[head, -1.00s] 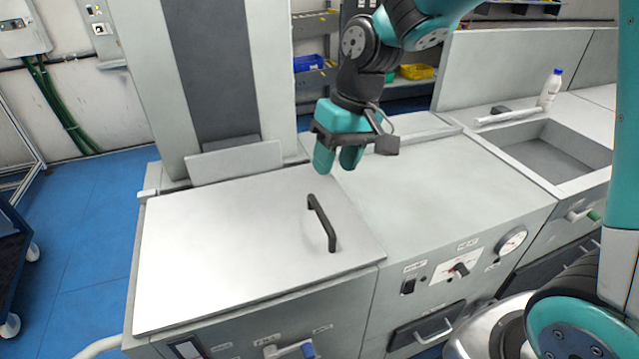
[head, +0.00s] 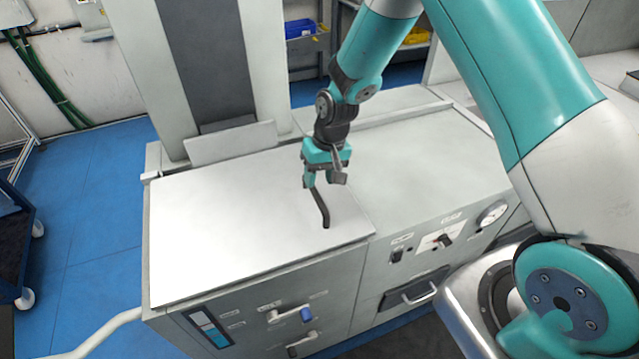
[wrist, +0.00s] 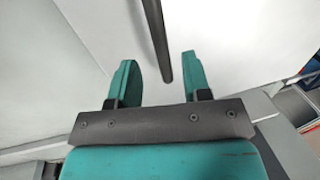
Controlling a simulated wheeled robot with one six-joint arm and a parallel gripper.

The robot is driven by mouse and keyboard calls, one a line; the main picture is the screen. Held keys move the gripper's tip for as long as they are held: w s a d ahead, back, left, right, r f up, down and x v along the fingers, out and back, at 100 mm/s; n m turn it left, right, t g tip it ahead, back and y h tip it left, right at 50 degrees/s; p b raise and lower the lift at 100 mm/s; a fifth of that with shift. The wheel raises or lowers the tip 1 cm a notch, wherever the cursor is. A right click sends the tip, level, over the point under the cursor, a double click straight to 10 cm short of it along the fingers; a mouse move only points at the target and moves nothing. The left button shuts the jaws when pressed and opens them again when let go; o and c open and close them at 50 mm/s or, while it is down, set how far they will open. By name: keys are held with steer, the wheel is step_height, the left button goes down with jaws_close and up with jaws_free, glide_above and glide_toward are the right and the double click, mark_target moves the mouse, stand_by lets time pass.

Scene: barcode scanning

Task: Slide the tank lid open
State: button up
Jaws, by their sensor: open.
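The tank lid (head: 235,220) is a flat, pale metal panel on top of the left cabinet, and it covers that cabinet's top. Its dark bar handle (head: 321,208) stands near the lid's right edge. My gripper (head: 311,184) is over the far end of the handle, pointing down. In the wrist view the two teal fingers are apart, and the handle (wrist: 157,42) runs into the space ahead of and between the fingertips (wrist: 158,72). The handle's end shows between the fingers, and I see no finger touching it.
An upright plate (head: 232,143) and a tall column (head: 215,60) stand behind the lid. The cabinet top (head: 420,150) to the right is clear. A gauge (head: 493,213) and knobs are on the front panel. A pale rail (head: 105,335) curves out at lower left.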

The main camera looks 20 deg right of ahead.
mark_target(317, 192)
steer(key=shift+a+f+p, duration=0.15)
steer(key=shift+a+f, duration=0.05)
steer(key=shift+f, duration=0.8)
steer(key=shift+a+f+p, duration=0.15)
steer(key=shift+a+f, duration=0.05)
steer(key=shift+f, duration=0.75)
jaws_close()
